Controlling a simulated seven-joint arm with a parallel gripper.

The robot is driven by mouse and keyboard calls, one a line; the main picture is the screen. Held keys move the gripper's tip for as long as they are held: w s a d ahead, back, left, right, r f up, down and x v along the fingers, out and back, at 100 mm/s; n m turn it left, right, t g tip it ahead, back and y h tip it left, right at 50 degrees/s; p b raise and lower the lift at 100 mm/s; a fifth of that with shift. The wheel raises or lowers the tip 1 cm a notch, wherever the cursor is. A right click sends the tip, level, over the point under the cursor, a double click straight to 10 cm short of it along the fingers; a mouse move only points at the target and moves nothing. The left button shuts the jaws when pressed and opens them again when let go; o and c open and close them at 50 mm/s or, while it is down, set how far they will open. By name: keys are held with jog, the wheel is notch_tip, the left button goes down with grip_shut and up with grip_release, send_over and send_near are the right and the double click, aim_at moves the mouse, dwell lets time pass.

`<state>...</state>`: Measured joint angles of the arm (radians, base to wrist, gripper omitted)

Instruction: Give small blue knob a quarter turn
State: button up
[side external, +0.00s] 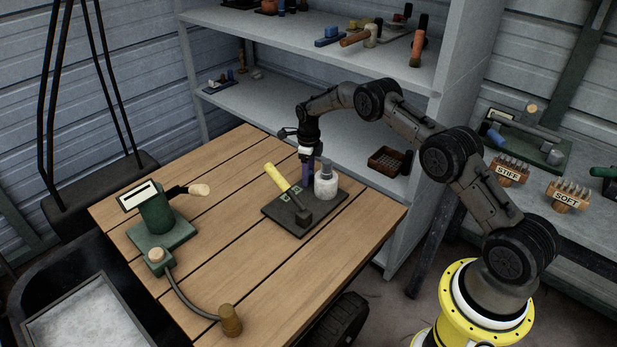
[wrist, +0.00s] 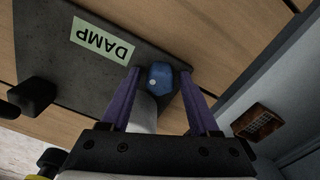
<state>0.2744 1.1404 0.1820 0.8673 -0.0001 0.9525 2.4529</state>
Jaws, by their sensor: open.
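The small blue knob (wrist: 160,75) shows in the wrist view, with a pale dot on its face. It sits on a dark plate (wrist: 140,50) near a green label reading DAMP (wrist: 102,42). My gripper (wrist: 159,82) is open, with one purple finger on each side of the knob. Whether the fingers touch it I cannot tell. In the side view my gripper (side external: 308,181) points down at the back of the dark plate (side external: 290,229), beside a white cylinder (side external: 326,187). The knob is not visible there.
A lever with a yellow handle (side external: 276,177) rises from the same plate. A green device (side external: 157,207) with a pale-tipped lever and a curved cable stands left on the wooden table. Shelves (side external: 300,98) stand close behind my gripper. The table's front right is clear.

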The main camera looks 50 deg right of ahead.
jog(key=shift+r, duration=0.15)
jog(key=shift+r, duration=2.35)
